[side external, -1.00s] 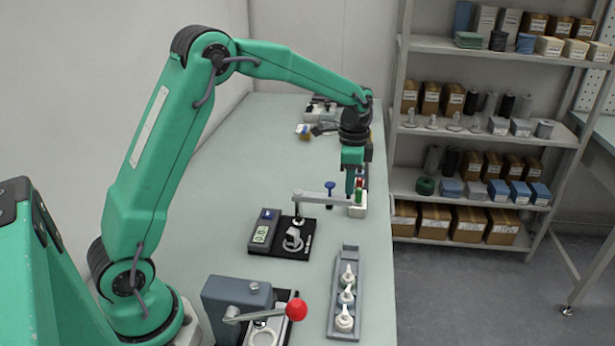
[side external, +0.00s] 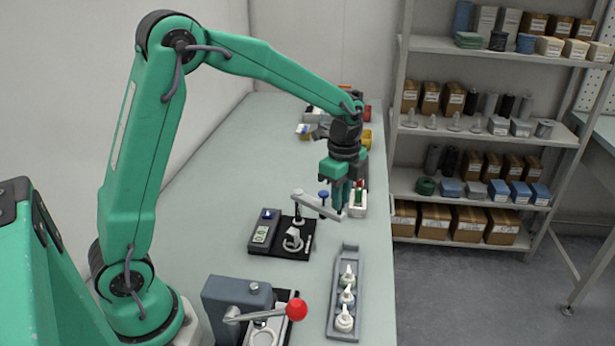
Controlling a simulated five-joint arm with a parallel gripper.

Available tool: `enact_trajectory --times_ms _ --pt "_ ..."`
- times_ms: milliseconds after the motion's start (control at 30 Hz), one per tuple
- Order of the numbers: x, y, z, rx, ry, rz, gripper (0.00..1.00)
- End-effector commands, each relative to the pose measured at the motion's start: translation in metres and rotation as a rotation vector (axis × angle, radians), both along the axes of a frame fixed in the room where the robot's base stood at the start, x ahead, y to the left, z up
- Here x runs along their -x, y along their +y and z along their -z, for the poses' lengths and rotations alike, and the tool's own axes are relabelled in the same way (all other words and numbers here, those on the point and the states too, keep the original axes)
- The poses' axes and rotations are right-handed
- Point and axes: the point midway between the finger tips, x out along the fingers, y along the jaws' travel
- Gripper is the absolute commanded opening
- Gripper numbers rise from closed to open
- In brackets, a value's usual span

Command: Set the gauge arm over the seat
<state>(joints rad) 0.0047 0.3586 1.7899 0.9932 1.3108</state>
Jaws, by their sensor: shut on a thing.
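The gauge arm (side external: 309,203) is a light grey bar on a dark post, with a blue knob (side external: 323,194) on it. It reaches right and toward the camera from the post. My gripper (side external: 341,208) is shut on its free end. The seat (side external: 293,238), a pale ring-like part, is on a black base (side external: 270,250) below and left of the bar's free end. The bar is not over the seat; it passes to its right. The fingers partly hide the bar's tip.
A grey display box (side external: 264,229) is on the base's left. A tray (side external: 333,327) with several white-nozzled parts lies in front. A press with a red ball handle (side external: 296,309) is nearby. A white holder with red and green items (side external: 358,203) stands just behind my gripper.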

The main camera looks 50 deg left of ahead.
Motion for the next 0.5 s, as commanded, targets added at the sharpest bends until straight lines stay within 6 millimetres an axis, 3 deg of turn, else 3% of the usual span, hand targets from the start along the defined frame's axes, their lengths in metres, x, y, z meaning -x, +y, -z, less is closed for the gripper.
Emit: enact_trajectory --times_ms 500 --pt "0.062 -0.001 -0.001 0.0 -0.002 0.489 0.0"
